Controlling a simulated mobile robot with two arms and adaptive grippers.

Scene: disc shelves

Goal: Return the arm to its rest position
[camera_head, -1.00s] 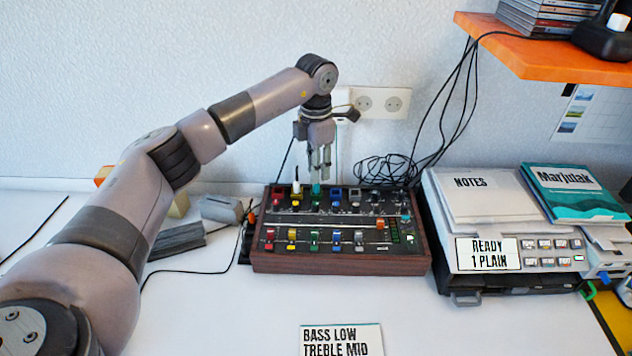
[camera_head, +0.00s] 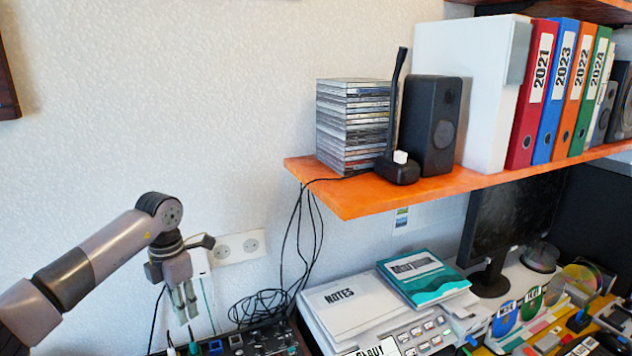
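My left arm comes in from the left edge, and my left gripper (camera_head: 185,308) hangs down at the lower left, in front of the wall. Its fingers point down, close together, above the back of the mixer (camera_head: 262,342). I cannot tell whether they are fully shut. Nothing clear shows between them. Only the top strip of the mixer, with a few knobs, shows at the bottom edge. My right gripper is not in view.
An orange shelf (camera_head: 355,200) holds a CD stack (camera_head: 352,128), a dark speaker (camera_head: 430,125) and binders (camera_head: 565,90). A grey device (camera_head: 425,335) bears notes (camera_head: 345,305) and a teal booklet (camera_head: 425,278). A monitor (camera_head: 515,215) stands at right. Cables hang near a wall socket (camera_head: 240,246).

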